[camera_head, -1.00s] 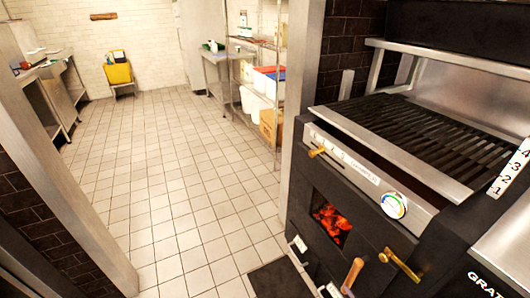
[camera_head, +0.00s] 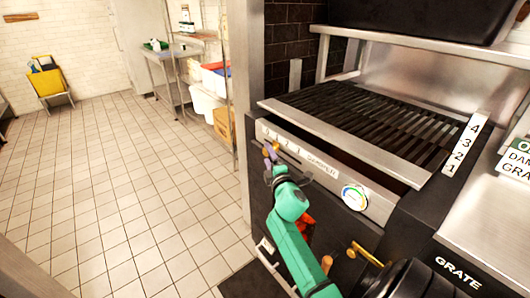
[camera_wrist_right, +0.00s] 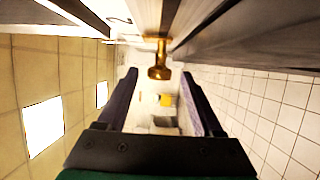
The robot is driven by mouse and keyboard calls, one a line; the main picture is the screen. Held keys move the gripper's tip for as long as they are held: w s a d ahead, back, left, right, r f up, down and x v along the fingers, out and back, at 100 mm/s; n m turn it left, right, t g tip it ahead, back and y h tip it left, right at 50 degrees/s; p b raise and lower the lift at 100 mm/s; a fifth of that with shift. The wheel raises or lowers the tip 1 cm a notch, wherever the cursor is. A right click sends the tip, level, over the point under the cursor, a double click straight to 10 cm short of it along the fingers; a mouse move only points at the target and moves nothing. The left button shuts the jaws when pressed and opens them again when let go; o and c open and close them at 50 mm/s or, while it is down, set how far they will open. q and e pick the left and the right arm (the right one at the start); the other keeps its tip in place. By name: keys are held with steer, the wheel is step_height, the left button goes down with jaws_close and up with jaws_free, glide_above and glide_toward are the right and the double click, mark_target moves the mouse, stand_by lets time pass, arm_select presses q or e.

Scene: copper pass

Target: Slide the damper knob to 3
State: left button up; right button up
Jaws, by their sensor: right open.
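The brass damper knob (camera_head: 267,150) sits at the left end of the numbered damper strip (camera_head: 296,150) on the grill's front, by the low numbers. My right gripper (camera_head: 272,160) is at the knob in the head view and partly covers it. In the right wrist view the knob (camera_wrist_right: 158,62) stands between and just beyond the two open fingertips (camera_wrist_right: 159,76), apart from both. The gripper is open and empty. My left gripper is in neither view.
A round gauge (camera_head: 354,197) is on the panel right of the strip. A lower brass handle (camera_head: 365,251) sits near my right arm. The grate bars (camera_head: 375,120) lie above, with a vertical number plate (camera_head: 465,143) at right.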

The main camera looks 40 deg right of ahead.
steer(key=shift+x, duration=1.4)
steer(key=shift+a, duration=0.1)
jaws_close()
